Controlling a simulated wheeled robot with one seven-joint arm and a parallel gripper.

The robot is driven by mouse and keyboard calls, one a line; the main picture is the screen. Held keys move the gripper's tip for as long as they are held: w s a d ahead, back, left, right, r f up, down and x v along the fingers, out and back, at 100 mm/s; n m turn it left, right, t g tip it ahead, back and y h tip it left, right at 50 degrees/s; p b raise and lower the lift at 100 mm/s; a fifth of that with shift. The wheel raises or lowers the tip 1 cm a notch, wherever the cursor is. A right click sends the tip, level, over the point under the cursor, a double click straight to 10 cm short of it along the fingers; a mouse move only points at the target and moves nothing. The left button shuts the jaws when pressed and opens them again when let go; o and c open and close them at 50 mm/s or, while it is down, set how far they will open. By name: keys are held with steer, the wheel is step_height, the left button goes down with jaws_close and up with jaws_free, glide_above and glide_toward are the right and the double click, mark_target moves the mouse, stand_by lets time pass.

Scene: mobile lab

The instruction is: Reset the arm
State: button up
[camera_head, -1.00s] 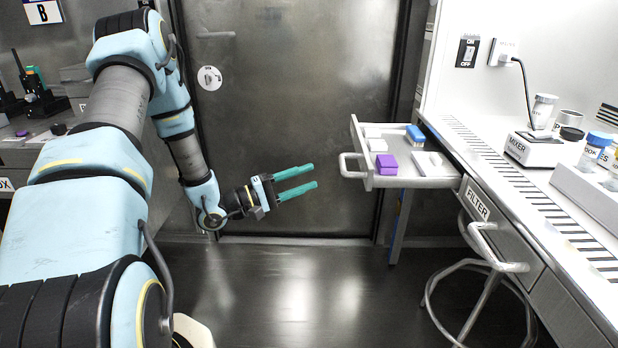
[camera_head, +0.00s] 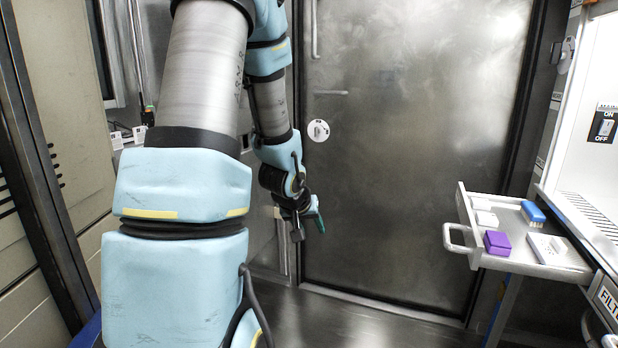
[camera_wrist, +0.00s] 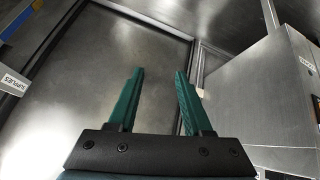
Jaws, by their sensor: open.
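My arm runs up the left half of the head view and bends down in front of the metal door. My gripper (camera_head: 308,222) hangs at the lower left of the door, small and partly turned away in that view. In the wrist view my gripper (camera_wrist: 158,98) shows two green fingers spread apart with nothing between them. It touches nothing that I can see.
An open drawer (camera_head: 452,262) juts out at the right, holding a purple box (camera_head: 497,243), a blue item (camera_head: 533,212) and white items. The closed metal door (camera_head: 410,130) fills the background. A tall beige cabinet (camera_head: 62,110) stands at the left. Clear floor lies below the door.

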steer(key=s+a+r+g+y, duration=0.15)
steer(key=s+a, duration=0.25)
steer(key=s, duration=0.4)
steer(key=s+a+r+g+y, duration=0.1)
steer(key=s+a+r+g, duration=0.15)
steer(key=s, duration=0.55)
step_height(320, 180, up, 15)
steer(key=g+p, duration=0.1)
steer(key=p, duration=1.4)
steer(key=shift+s+a, duration=0.25)
steer(key=shift+a, duration=0.05)
